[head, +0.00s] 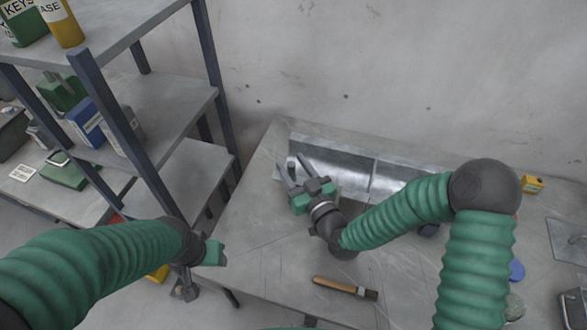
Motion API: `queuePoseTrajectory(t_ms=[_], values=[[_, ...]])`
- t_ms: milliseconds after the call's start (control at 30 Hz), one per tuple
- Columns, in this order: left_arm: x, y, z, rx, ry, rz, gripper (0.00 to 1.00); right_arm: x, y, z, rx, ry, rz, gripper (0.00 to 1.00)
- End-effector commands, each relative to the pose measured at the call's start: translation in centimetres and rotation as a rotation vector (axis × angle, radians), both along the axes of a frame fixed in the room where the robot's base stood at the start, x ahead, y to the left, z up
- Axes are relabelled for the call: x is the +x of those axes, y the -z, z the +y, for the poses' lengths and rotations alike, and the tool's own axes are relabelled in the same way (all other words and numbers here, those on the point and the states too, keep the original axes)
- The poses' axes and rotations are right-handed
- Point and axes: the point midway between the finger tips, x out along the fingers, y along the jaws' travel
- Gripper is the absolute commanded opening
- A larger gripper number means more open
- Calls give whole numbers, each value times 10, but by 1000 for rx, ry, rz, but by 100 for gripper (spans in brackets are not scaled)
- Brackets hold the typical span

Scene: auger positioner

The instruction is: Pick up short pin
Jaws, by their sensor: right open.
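A shiny metal tray (330,140) with a divider lies on the table against the wall. My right gripper (294,166) is over the tray's left end, its two fingers apart and pointing toward the wall. A small dark shape (291,168) shows between the fingers; it may be the short pin, but I cannot tell, nor whether the fingers touch it. No other pin can be made out. My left gripper (184,292) hangs low at the table's left edge, partly hidden by its own arm, and its jaw state is unclear.
A brush with a wooden handle (335,286) lies on the near part of the table (262,250). A yellow box (533,184) and a blue item (517,270) are at the right. A metal shelf (165,110) with boxes stands at the left.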

Motion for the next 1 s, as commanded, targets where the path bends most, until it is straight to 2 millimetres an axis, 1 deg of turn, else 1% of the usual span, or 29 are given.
queuePoseTrajectory(t_ms=[33, 100, 200, 400, 433, 767, 1000], values=[[0, -4, 0, 0, -1, 0, 49, 9, -2, 5, 2, 1, -1, 45], [0, -5, 0, 0, -1, 0, 49, 21, -1, 9, 3, 0, -1, 45], [0, -6, 0, 0, -1, 0, 49, 30, -1, 12, 3, 0, -1, 45], [0, -6, 0, 0, -1, 0, 49, 32, 0, 10, 4, 1, -1, 45], [0, -6, 0, 0, -1, 0, 49, 31, 0, 10, 4, 1, -1, 44], [0, -6, 0, 0, 0, 0, 49, 32, 0, 13, 1, 1, -2, 1], [0, -6, 0, 0, -1, 0, 49, 32, -1, 13, 3, 0, -3, 0]])
